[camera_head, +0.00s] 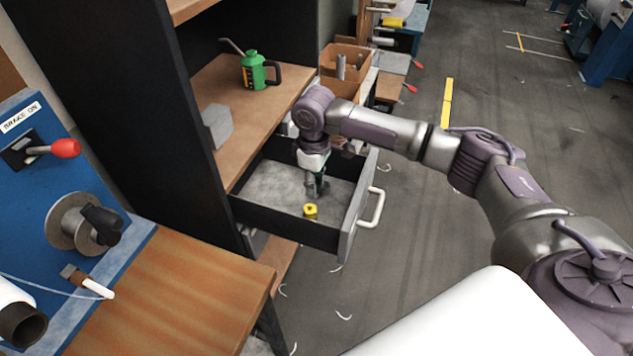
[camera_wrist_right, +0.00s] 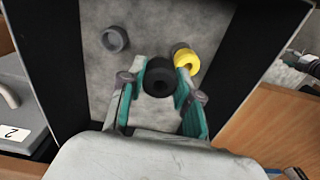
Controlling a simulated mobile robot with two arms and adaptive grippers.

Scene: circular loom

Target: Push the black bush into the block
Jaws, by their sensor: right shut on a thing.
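My right gripper (camera_head: 314,188) reaches down into the open drawer (camera_head: 285,224). In the right wrist view its two teal fingers (camera_wrist_right: 158,84) are closed on a black bush (camera_wrist_right: 160,76), a short dark cylinder with a round hole in its end. In the head view I cannot make out the black bush at the gripper. A grey block-like thing (camera_head: 217,127) stands on the wooden shelf left of the drawer; I cannot tell whether it has a hole. My left gripper is not in view.
A yellow bush (camera_head: 310,211) lies on the drawer floor close to the gripper, and a grey bush (camera_wrist_right: 115,39) also lies there. The drawer walls surround the gripper. A green oil can (camera_head: 254,71) stands on the shelf. The wooden bench (camera_head: 175,290) is mostly clear.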

